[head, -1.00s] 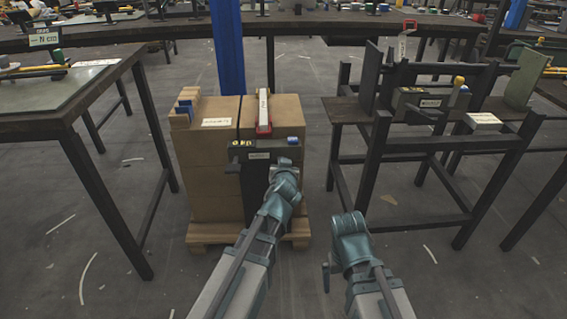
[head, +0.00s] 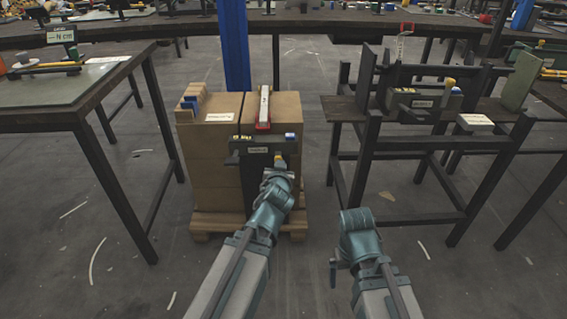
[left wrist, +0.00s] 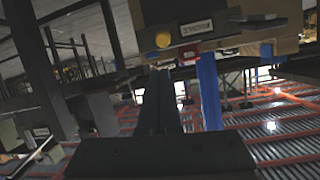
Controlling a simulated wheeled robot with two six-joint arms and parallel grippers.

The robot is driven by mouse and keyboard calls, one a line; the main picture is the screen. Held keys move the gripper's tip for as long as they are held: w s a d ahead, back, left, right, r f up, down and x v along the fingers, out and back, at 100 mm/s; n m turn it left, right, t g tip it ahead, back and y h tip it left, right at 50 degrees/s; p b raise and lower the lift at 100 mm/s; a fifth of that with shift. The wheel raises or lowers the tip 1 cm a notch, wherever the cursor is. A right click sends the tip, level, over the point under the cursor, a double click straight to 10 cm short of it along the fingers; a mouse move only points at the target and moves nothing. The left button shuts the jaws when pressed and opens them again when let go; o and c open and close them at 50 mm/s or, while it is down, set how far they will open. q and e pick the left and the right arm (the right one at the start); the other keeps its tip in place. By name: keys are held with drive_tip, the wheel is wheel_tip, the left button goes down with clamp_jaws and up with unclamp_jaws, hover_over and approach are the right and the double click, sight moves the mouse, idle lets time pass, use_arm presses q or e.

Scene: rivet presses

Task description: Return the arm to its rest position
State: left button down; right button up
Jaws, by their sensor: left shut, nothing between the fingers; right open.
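My left gripper (head: 277,178) is in front of the dark press (head: 257,151) on the cardboard stack. In the left wrist view, its dark fingers (left wrist: 172,100) are together with nothing between them. The press's white lever with a red end (head: 264,110) lies above the body. My right arm is folded low at the right; its gripper (head: 333,272) is open and empty, mostly hidden behind the wrist.
A second press (head: 415,103) with a raised, red-topped lever (head: 404,42) stands on a dark stand at the right. The cardboard stack (head: 208,165) rests on a wooden pallet (head: 204,226). A table (head: 60,90) stands at the left. The floor between stack and stand is clear.

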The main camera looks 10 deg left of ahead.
use_arm(q)
drive_tip(key=shift+s, duration=0.1)
idle(0.4)
drive_tip(key=s+d+f+m+g+h, duration=0.1)
drive_tip(key=s+d+f+m+g, duration=0.1)
drive_tip(key=s+d+f+g, duration=0.4)
drive_tip(key=s+d+f+m+g, duration=0.1)
drive_tip(key=s+d+f+g, duration=0.15)
drive_tip(key=s, duration=0.65)
drive_tip(key=s+d+f+m+g+h, duration=0.1)
drive_tip(key=s+d+f+m+g, duration=0.1)
drive_tip(key=s+d+f+g, duration=0.35)
wheel_tip(320, 180, up, 38)
drive_tip(key=s+a+p, duration=0.1)
drive_tip(key=s+p, duration=0.1)
drive_tip(key=p, duration=3.6)
drive_tip(key=shift+s, duration=0.3)
